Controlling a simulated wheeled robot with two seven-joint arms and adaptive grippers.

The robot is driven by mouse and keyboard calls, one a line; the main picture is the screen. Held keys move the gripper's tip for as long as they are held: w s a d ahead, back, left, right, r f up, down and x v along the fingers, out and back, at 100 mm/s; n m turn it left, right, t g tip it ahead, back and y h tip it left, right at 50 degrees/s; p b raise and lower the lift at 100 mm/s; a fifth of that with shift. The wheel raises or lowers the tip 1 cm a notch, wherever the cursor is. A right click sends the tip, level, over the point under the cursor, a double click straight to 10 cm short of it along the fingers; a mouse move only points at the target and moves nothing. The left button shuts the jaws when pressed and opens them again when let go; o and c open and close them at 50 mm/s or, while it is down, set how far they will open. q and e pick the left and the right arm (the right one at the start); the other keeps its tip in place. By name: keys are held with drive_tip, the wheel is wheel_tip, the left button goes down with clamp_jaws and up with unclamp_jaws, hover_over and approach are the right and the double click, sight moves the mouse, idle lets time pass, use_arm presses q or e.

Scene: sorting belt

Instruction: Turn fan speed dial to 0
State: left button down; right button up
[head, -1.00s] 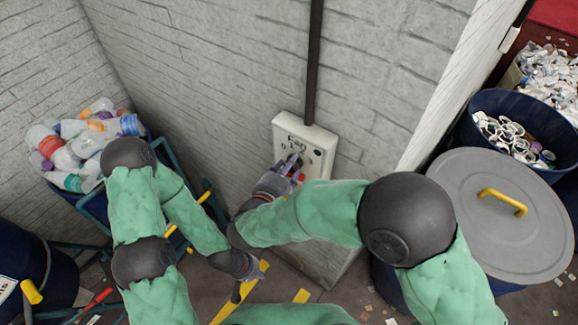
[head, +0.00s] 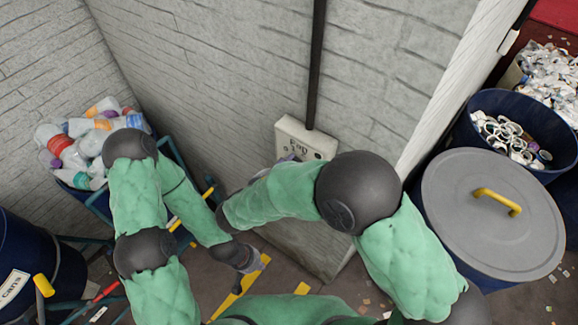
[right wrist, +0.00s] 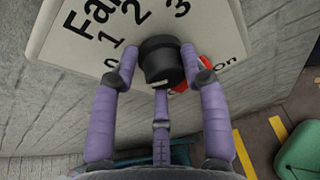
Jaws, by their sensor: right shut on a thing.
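The fan control box (head: 300,137) is a pale panel on the grey brick wall, marked "Fan"; my right arm covers its lower part in the head view. The right wrist view shows the panel (right wrist: 67,48) with numbers 1, 2 and 3 and a black round dial (right wrist: 163,58). My right gripper (right wrist: 158,68) is shut on the dial, with purple fingers at its left and right sides and one below. The dial's pointing direction is unclear. My left gripper (head: 246,262) hangs low, away from the box; its jaws are too small to read.
A red part (right wrist: 204,62) shows beside the dial, partly behind a finger. A dark conduit (head: 317,65) rises from the box. A bin of bottles (head: 85,150) stands left; a lidded drum (head: 480,225) and an open blue bin (head: 545,125) stand right.

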drive_tip(key=shift+s+d+f, duration=0.2)
drive_tip(key=shift+s+f, duration=0.1)
drive_tip(key=shift+f, duration=0.35)
drive_tip(key=o, duration=1)
drive_tip(key=shift+c, duration=0.2)
drive_tip(key=shift+o, duration=0.3)
drive_tip(key=shift+w, duration=0.15)
drive_tip(key=shift+w+a+r, duration=0.1)
drive_tip(key=shift+r, duration=0.25)
drive_tip(key=shift+a, duration=0.1)
drive_tip(key=v, duration=0.7)
drive_tip(key=shift+s, duration=0.2)
